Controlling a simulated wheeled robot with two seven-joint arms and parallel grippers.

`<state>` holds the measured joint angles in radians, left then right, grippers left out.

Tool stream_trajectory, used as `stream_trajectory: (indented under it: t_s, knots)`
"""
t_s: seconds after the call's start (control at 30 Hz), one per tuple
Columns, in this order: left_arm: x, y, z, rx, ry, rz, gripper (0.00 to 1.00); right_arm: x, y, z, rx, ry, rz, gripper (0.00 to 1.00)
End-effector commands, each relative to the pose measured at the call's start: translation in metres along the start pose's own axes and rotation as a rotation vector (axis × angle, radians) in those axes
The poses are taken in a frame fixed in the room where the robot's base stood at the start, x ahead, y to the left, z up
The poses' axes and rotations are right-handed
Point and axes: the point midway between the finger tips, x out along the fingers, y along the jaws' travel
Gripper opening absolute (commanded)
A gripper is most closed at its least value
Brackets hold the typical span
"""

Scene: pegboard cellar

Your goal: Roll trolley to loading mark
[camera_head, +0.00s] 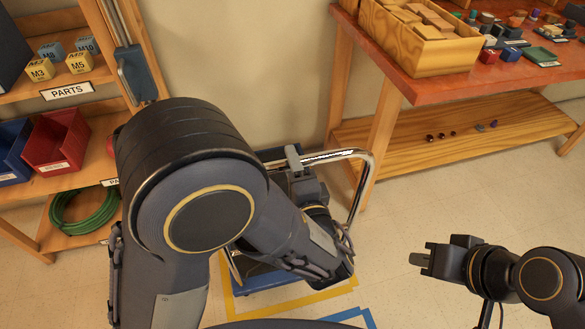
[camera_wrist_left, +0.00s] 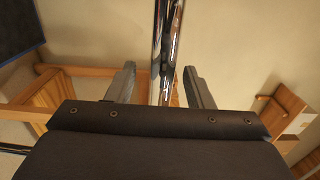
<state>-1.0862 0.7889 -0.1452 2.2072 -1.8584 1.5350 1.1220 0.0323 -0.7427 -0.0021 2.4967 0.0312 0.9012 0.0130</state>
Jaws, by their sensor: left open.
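The trolley has a blue deck (camera_head: 262,281), low on the floor and largely hidden behind my left arm. Its bent chrome handle (camera_head: 345,154) rises in front of the wall. My left gripper (camera_head: 293,158) is at the handle's top bar. In the left wrist view the chrome bar (camera_wrist_left: 167,45) runs between the two spread fingers of that gripper (camera_wrist_left: 160,82), with gaps showing beside it. Yellow tape (camera_head: 310,301) on the floor borders the trolley. Blue tape (camera_head: 352,315) lies nearer. My right gripper (camera_head: 421,259) hangs over bare floor, seen side-on; its finger gap is unclear.
A red-topped workbench (camera_head: 450,92) with a wooden tray (camera_head: 440,57) and small items stands at the back right, with a lower shelf (camera_head: 480,135). A parts rack with a red bin (camera_head: 55,140) and green hose (camera_head: 85,208) stands left. Floor at the right is clear.

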Motion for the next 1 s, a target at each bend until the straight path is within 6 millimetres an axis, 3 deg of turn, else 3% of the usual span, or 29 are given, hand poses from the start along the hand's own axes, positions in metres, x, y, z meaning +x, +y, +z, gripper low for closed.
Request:
stream_trajectory:
  t_s: [0.13, 0.4, 0.77, 1.0]
  knots:
    - [0.0101, 0.0000, 0.0004, -0.001, -0.001, -0.001, 0.47, 0.0023, 0.0010, 0.0011, 0.000, 0.000, 0.000, 0.00]
    - [0.0115, -0.0006, 0.0003, 0.000, 0.000, 0.000, 0.47, 0.0020, 0.0009, 0.0009, 0.000, 0.000, 0.000, 0.00]
    - [0.0111, -0.0002, 0.0003, 0.001, 0.000, 0.001, 0.01, 0.0020, 0.0010, 0.0009, 0.000, 0.000, 0.000, 0.00]
    - [0.0110, 0.0005, 0.0004, 0.002, 0.000, 0.002, 0.00, 0.0021, 0.0010, 0.0010, 0.000, 0.000, 0.000, 0.00]
